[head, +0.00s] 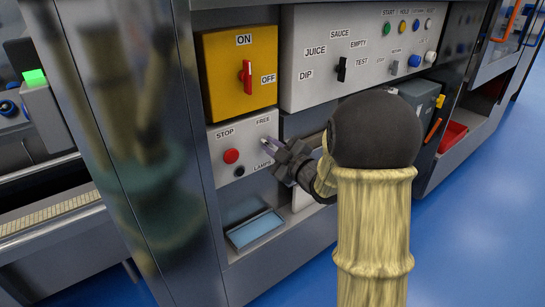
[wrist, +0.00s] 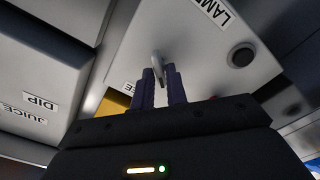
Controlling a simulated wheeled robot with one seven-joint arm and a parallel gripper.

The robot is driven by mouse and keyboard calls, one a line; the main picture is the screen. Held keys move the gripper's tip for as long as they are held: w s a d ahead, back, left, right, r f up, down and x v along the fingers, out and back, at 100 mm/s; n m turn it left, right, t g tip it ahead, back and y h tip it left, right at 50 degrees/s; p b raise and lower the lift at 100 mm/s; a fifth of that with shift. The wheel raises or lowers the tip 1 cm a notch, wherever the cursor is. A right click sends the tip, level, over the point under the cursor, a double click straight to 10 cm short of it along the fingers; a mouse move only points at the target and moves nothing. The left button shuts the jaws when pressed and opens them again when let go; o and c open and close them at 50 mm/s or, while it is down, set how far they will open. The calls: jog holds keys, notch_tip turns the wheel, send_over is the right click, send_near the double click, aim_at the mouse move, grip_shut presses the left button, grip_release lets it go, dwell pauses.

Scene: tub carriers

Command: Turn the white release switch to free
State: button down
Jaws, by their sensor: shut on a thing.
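The white release switch (wrist: 157,59) stands out from a light grey panel (head: 223,139) in the wrist view. The label FREE (head: 263,122) is just above it in the head view, and LAMPS is below it. My gripper (wrist: 162,77) reaches the panel from the right, its dark fingers shut on the switch's small lever. In the head view my gripper (head: 269,148) and the arm hide most of the switch. I cannot tell exactly which way the lever points.
A red STOP button (head: 231,156) and a black lamp button (head: 240,171) share the panel. Above is a yellow box (head: 220,80) with a red ON/OFF switch (head: 247,77). A black rotary selector (head: 341,69) is at upper right. Blue floor (head: 480,220) is open at right.

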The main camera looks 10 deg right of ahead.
jog(key=shift+f+n+b, duration=0.15)
jog(key=shift+n+b, duration=0.95)
jog(key=shift+n, duration=0.2)
jog(key=c, duration=1.5)
grip_release()
jog(key=shift+o, duration=0.2)
jog(key=shift+s, duration=0.1)
jog(key=p+v, duration=0.2)
jog(key=v, duration=1.5)
jog(key=shift+s, duration=0.15)
